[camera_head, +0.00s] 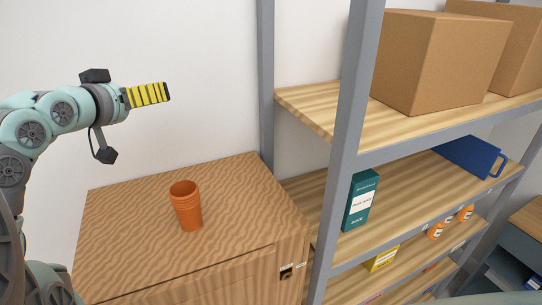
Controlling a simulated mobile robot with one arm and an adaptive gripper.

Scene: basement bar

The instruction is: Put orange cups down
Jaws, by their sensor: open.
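The orange cups (187,207) stand upright as one stack on the wooden cabinet top, near its middle. Rim lines near the top suggest more than one cup nested together; I cannot tell how many. My gripper (168,92), with yellow and black striped fingers, is above and left of the cups, pointing right. It is open, and nothing shows in it. It is well apart from the cups. The wooden cabinet (125,215) supports the stack.
A metal-framed shelf unit (345,150) stands right of the cabinet. It holds cardboard boxes (436,60), a teal box (360,200), a blue container (468,157), a yellow box (381,258) and small orange bottles (436,230). The cabinet top around the cups is clear. A white wall is behind.

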